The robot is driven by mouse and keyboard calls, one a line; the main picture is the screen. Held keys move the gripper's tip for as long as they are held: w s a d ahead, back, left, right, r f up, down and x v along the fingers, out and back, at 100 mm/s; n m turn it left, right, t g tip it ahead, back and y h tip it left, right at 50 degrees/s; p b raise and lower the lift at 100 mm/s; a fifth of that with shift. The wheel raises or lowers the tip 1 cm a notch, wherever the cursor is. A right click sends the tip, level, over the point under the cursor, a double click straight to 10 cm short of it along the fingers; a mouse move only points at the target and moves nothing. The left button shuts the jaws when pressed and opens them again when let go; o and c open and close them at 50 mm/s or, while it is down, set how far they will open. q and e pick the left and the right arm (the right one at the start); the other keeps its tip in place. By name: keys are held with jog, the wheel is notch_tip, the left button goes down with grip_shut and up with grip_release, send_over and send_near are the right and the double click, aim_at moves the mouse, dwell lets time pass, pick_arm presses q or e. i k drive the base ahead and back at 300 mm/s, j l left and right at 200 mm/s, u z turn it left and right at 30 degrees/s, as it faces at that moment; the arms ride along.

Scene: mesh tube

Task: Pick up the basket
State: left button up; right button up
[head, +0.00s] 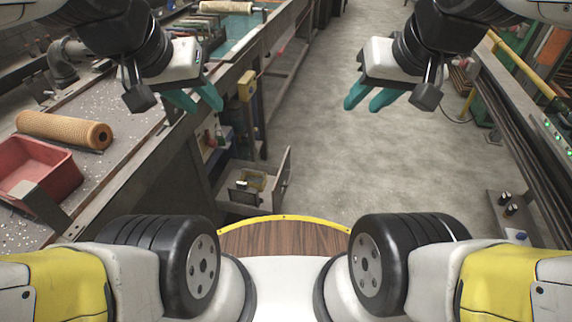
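A red open-topped basket or bin (42,170) sits on the workbench at the far left of the head view, cut off by the picture's left edge. My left gripper (197,98) hangs near the bench's front edge, to the right of and beyond the basket. Its two teal fingers are apart with nothing seen between them. My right gripper (370,98) hangs over the floor at the upper right. Its teal fingers are also apart and empty. Both grippers are clear of the basket.
A tan mesh tube (65,130) lies on the bench just behind the basket. The metal bench (118,170) runs along the left. An open drawer (262,181) juts from its side. Grey floor (330,150) is clear in the middle. Machinery with a yellow rail (521,63) lines the right.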

aim_at(255, 179)
jog(key=u, duration=2.05)
jog(key=z, duration=1.7)
jog(key=i+l+u, duration=0.1)
jog(key=i+l, duration=0.2)
jog(key=i+l+u, duration=0.1)
jog(key=i+l, duration=0.2)
jog(key=l, duration=0.15)
jog(key=i+l+u, duration=0.1)
jog(key=i+l, duration=0.2)
jog(key=i+l+u, duration=0.1)
jog(key=i+l, duration=0.2)
jog(key=l, duration=0.2)
jog(key=i+l+u, duration=0.1)
jog(key=i+l, duration=0.15)
jog(key=l, duration=0.2)
jog(key=i+l+u, duration=0.1)
jog(key=i+l, duration=0.15)
jog(key=l, duration=0.25)
jog(key=i+l+u, duration=0.1)
jog(key=l, duration=0.35)
jog(key=i+l+u, duration=0.1)
jog(key=i+l, duration=0.2)
jog(key=l, duration=0.25)
